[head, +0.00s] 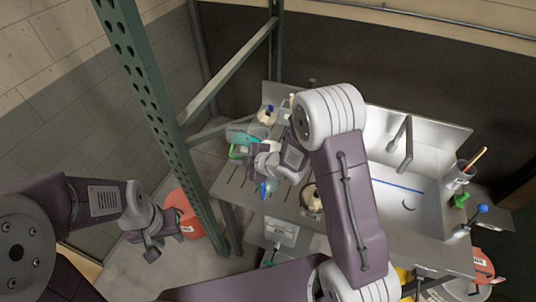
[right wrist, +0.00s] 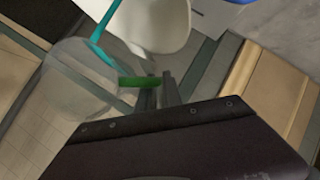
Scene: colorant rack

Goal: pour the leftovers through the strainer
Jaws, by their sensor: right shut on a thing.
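My right gripper (right wrist: 158,92) is shut on a green handle (right wrist: 138,81) in the right wrist view. The handle seems to belong to a see-through, rounded bowl (right wrist: 78,85), perhaps the strainer; a teal strip (right wrist: 99,45) runs along its upper side. A white cup-like vessel (right wrist: 158,25) is just above the handle in that view; I cannot tell if they touch. In the head view my right arm reaches over the metal counter, and its wrist hides most of what it holds. My left gripper (head: 155,248) hangs empty at the lower left, its fingers apart.
A cup with a brush (head: 462,172) is right of the sink. A green rack post (head: 160,90) stands between my arms.

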